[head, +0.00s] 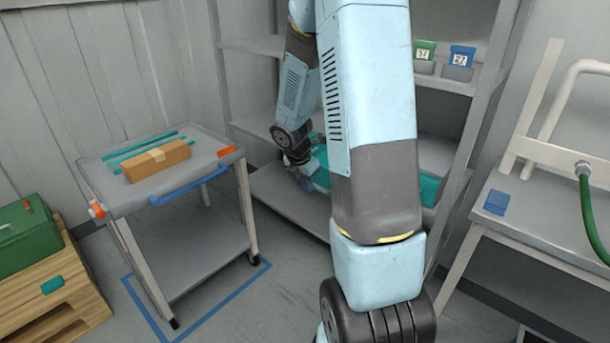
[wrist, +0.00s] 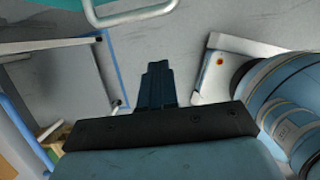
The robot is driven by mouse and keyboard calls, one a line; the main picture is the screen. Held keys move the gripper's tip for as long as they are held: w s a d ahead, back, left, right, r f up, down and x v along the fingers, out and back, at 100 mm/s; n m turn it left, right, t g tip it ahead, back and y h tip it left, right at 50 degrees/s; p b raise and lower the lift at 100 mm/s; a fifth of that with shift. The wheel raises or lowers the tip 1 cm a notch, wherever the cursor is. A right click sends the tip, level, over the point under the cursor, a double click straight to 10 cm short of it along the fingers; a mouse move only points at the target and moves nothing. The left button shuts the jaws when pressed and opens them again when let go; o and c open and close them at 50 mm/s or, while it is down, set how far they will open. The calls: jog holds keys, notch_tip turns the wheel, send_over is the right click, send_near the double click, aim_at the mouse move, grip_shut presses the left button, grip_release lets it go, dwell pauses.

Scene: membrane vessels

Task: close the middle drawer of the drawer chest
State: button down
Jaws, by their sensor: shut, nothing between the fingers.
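The drawer chest seems to be the grey and teal unit (head: 430,190) on the rack, mostly hidden behind my arm in the head view. A teal part also shows left of my arm, close to my gripper (head: 307,183). I cannot tell which drawer this is or how far it stands out. In the wrist view, a pale bar handle (wrist: 132,14) and a bit of teal show at the top edge. My gripper's dark fingers (wrist: 157,68) are together and empty, pointing toward the handle with a gap in the picture; contact is not visible.
A grey cart (head: 185,205) with a cardboard box (head: 157,161) stands on the left. A green case (head: 28,237) is at far left. A bench (head: 540,226) with a green hose stands right.

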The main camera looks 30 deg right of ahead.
jog(key=shift+w+d+f, duration=0.25)
jog(key=shift+d+f, duration=0.3)
jog(key=shift+d, duration=0.2)
jog(key=shift+w+d+f, duration=0.3)
jog(key=shift+d+f, duration=0.25)
jog(key=shift+d, duration=0.15)
jog(key=shift+w+d+f, duration=0.25)
jog(key=shift+d+f, duration=0.3)
jog(key=shift+d, duration=0.2)
